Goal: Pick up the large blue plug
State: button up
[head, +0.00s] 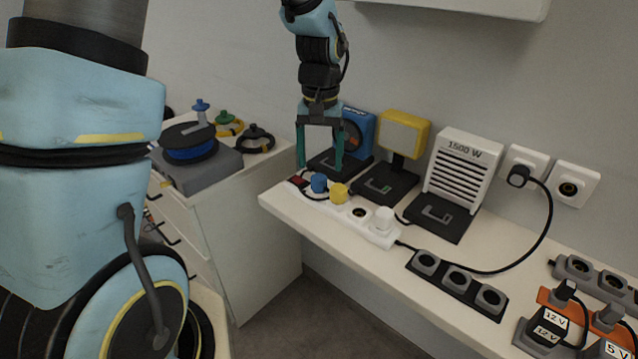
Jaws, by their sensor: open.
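A blue plug (319,184) stands in the left part of a white power strip (358,226) on the white counter.
A yellow plug (338,193) and a white plug (384,219) sit in the same strip. Behind stand a blue device (359,128), a yellow lamp (404,133) and a white heater (462,166). A black cable (543,231) crosses the counter. A cable reel (188,143) is left.

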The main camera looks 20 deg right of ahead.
aim_at(319, 176)
jog(key=shift+w+a+f+p, duration=0.1)
jog(key=shift+f+p, duration=0.25)
jog(key=shift+f, duration=1)
jog(key=shift+a+f+p, duration=0.1)
jog(key=shift+f+p, duration=0.25)
jog(key=shift+f, duration=0.95)
grip_shut()
